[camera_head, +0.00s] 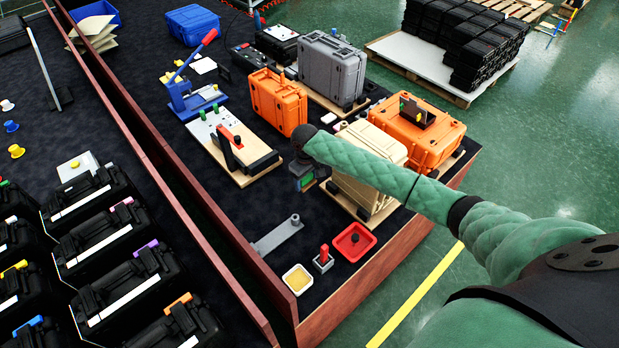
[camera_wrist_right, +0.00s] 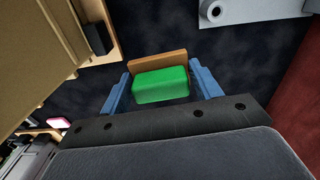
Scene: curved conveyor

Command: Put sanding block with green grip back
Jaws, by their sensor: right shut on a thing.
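The sanding block with the green grip (camera_wrist_right: 160,86) is between the two blue fingers of my right gripper (camera_wrist_right: 163,90) in the right wrist view. Its tan base shows behind the green grip. My right gripper is shut on it. In the head view the right gripper (camera_head: 304,180) points down over the dark table, between the cream case and the board with the red-handled tool. A bit of green shows at its fingertips there. I cannot tell whether the block touches the table. My left gripper is not in view.
A cream case (camera_head: 362,184) stands close right of the right gripper. A grey metal plate (camera_head: 277,235), a red tray (camera_head: 354,242) and a yellow-filled dish (camera_head: 297,279) lie nearer the table's front corner. A wooden rail (camera_head: 190,190) runs along the left. Dark tabletop around the plate is clear.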

